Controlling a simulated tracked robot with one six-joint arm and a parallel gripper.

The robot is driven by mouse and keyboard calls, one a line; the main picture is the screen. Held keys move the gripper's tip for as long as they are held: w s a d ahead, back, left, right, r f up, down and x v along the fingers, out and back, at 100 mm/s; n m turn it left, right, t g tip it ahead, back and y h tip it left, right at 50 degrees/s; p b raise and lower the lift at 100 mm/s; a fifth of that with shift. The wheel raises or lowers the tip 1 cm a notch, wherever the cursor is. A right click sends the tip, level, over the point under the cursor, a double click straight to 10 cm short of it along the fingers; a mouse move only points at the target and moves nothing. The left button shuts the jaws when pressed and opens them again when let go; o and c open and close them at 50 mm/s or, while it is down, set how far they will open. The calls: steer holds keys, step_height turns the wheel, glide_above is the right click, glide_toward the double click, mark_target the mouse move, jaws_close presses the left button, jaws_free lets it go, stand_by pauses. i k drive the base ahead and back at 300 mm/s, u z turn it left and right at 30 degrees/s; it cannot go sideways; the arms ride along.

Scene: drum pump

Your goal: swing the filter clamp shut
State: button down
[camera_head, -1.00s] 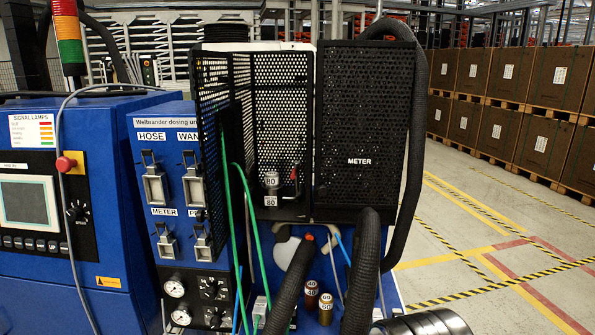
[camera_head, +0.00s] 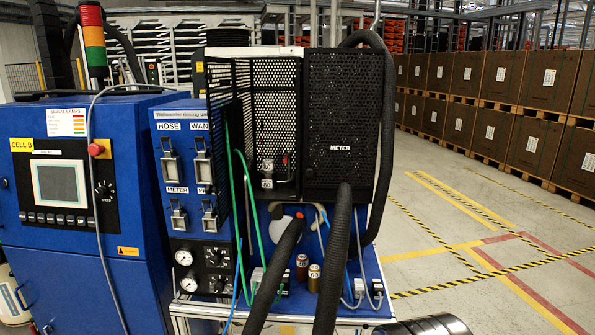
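I cannot pick out the filter clamp for certain. Inside the black mesh cage (camera_head: 270,110) a small grey fitting marked 80 (camera_head: 267,166) shows, with a thin lever with a red part (camera_head: 285,162) beside it; whether this is open or shut is too small to tell. Four-sided metal latches sit on the blue dosing unit panel, among them the one labelled HOSE (camera_head: 171,165) and the one labelled METER (camera_head: 178,215). A black mesh door (camera_head: 341,110) labelled METER covers the right part. My gripper is not in view.
Black hoses (camera_head: 333,265) rise in front of the cage, and green hoses (camera_head: 245,190) hang at its left. Two small canisters, red (camera_head: 302,266) and gold (camera_head: 314,277), stand on the blue shelf. A blue control cabinet (camera_head: 110,200) is at left. Open marked floor (camera_head: 440,220) lies right.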

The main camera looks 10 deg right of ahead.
mark_target(289, 152)
steer(key=k, duration=0.75)
steer(key=u, duration=0.4)
steer(key=i, duration=0.5)
steer(key=u, duration=0.65)
steer(key=i, duration=1.6)
steer(key=z, duration=0.6)
